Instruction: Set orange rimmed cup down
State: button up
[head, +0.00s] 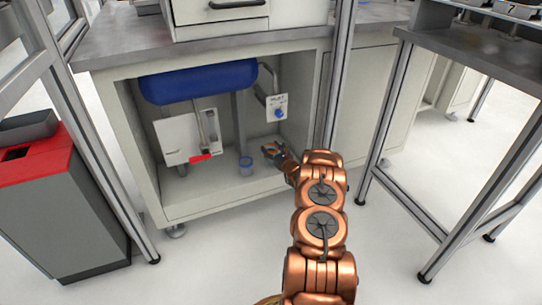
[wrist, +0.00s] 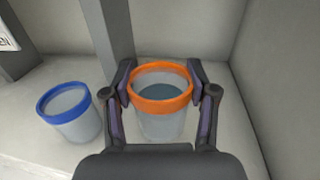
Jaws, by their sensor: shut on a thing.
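The orange rimmed cup (wrist: 161,108) is a clear cup with a bright orange rim and dark contents, seen upright in the wrist view. My gripper (wrist: 162,88) has a finger on each side of it and is shut on the cup just below its rim. Whether the cup's base touches the cabinet floor is not clear. In the head view my gripper (head: 273,151) is inside the open cabinet, and the cup is hard to make out there.
A blue rimmed cup (wrist: 70,112) stands left of the held cup, also visible in the head view (head: 245,167). The cabinet (head: 215,203) holds a blue tank (head: 200,82) above and a white panel with a red handle (head: 184,142). A grey post rises behind the cups.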

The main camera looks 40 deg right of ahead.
jog(key=shift+f+b, duration=0.5)
jog(key=shift+f, duration=1.05)
jog(key=shift+f, duration=0.2)
jog(key=o, duration=1.2)
jog(key=shift+r, duration=0.1)
